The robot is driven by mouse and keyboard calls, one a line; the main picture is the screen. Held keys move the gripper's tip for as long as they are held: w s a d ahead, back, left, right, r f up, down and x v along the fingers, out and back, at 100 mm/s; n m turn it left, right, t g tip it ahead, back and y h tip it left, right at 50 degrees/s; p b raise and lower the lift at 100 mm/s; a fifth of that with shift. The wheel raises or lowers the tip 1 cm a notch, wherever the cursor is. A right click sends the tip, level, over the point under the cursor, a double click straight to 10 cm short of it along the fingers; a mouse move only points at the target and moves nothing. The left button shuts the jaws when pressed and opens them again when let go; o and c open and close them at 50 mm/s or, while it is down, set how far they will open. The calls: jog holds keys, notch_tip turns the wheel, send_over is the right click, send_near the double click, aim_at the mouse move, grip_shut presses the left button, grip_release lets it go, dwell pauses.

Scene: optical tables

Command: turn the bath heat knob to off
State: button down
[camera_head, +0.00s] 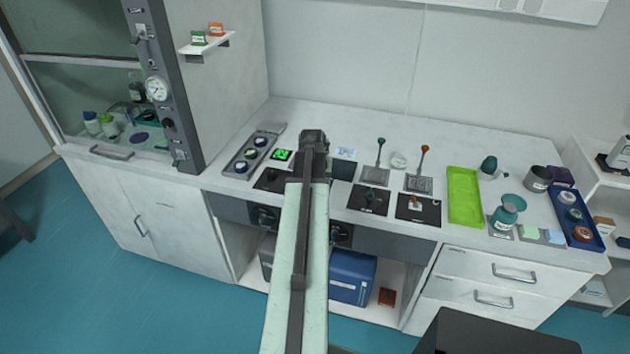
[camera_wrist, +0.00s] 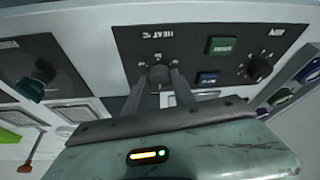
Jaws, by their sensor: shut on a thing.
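The heat knob (camera_wrist: 160,72) shows in the wrist view, a dark round knob on a black panel (camera_wrist: 185,45) below the printed label "HEAT °C". My gripper (camera_wrist: 158,82) has one finger on each side of the knob and is shut on it. The fingers hide part of the knob's sides, and I cannot read its pointer setting. In the head view my arm reaches over the bench and hides the place where the gripper holds the knob.
Another knob (camera_wrist: 40,75) is at the left. In the head view a green tray (camera_head: 464,198) and small levers stand on the bench (camera_head: 335,117).

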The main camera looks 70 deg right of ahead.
dwell(0.4)
jog(key=c, duration=1.1)
grip_release()
jog(key=shift+o, duration=0.2)
jog(key=p+v, duration=0.7)
jog(key=shift+r, duration=0.35)
jog(key=shift+a, duration=0.15)
